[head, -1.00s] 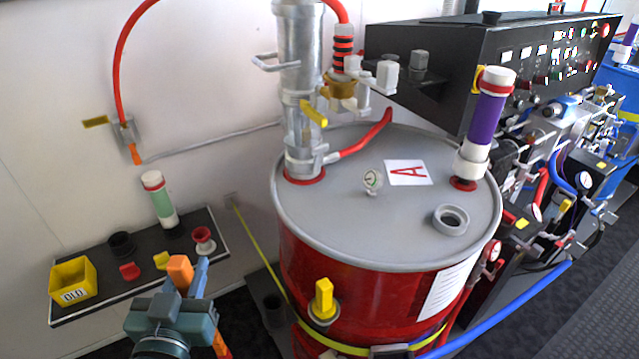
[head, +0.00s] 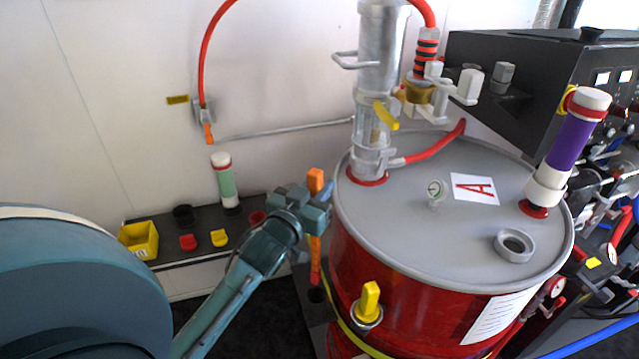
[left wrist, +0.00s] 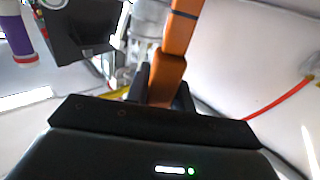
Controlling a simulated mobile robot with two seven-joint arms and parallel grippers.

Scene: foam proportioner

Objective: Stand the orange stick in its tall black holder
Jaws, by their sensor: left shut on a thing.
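The orange stick (head: 315,250) stands about upright just left of the red drum, and its upper block shows above my left gripper (head: 312,207). My left gripper is shut on the stick. In the left wrist view the orange stick (left wrist: 174,65) sits between the dark fingers (left wrist: 162,88). The black holder (head: 317,296) is low beside the drum, under the stick's lower end. The two overlap in the head view, so I cannot tell whether the tip is inside the holder or above it. My right gripper is not in view.
The red drum (head: 410,310) with its grey lid (head: 420,240) stands close to the right of the gripper. A yellow strap and a yellow-handled valve (head: 369,300) are on its side. A black shelf (head: 190,250) with a yellow bin (head: 139,240) is along the wall at left.

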